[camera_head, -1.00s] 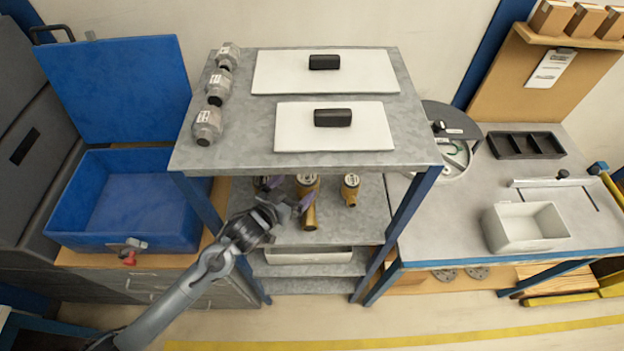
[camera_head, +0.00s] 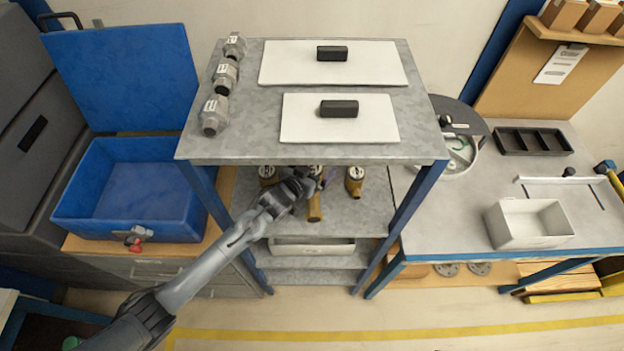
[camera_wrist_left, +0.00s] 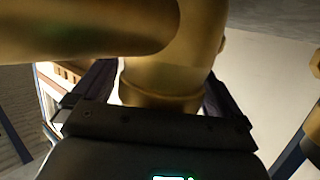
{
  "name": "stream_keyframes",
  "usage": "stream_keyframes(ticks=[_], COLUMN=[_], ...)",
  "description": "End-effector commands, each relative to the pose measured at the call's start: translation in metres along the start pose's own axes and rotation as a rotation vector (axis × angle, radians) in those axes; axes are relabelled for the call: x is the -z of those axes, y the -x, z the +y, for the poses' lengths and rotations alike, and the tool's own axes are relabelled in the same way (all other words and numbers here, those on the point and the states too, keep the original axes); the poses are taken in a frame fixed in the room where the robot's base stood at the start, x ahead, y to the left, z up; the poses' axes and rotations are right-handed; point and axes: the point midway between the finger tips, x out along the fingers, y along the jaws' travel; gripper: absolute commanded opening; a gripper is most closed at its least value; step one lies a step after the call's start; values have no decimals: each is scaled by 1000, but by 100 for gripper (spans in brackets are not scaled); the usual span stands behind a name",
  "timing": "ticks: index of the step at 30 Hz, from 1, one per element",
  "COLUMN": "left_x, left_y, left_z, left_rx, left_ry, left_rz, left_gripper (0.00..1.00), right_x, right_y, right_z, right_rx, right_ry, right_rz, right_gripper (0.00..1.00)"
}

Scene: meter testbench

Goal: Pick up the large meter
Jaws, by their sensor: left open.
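The large meter (camera_head: 314,207) is brass with a pale round dial and stands in the middle of the shelf below the rack's top. My left gripper (camera_head: 312,178) is in front of it and hides part of its body. In the left wrist view the brass body of the large meter (camera_wrist_left: 200,45) fills the upper middle, very close. The open fingers of my left gripper (camera_wrist_left: 160,95) lie on either side of its narrower brass part. I cannot tell whether they touch it. My right gripper is not in view.
Smaller brass meters stand left (camera_head: 267,173) and right (camera_head: 355,180) of the large one. The rack's top shelf (camera_head: 245,137) overhangs them, with blue posts (camera_head: 415,215) at the sides. A blue bin (camera_head: 130,215) is at left, a grey tray (camera_head: 528,225) at right.

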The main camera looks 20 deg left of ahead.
Motion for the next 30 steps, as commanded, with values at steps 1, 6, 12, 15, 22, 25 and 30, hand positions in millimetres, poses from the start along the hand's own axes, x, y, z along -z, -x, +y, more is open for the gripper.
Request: stream_keyframes(ticks=[1,6,12,15,22,25,30], left_x=[0,0,0,0,0,0,6], left_y=[0,0,0,0,0,0,0], left_z=[0,0,0,0,0,0,0], left_rx=[0,0,0,0,0,0,0], left_ry=[0,0,0,0,0,0,1], left_rz=[0,0,0,0,0,0,12], left_gripper=[100,94,63,48,13,0,0], right_x=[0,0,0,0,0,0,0], right_y=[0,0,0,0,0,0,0], right_z=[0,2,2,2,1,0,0], right_rx=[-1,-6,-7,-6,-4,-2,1], right_ry=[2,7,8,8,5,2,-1], right_rz=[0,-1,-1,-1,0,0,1], right_gripper=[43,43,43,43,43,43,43])
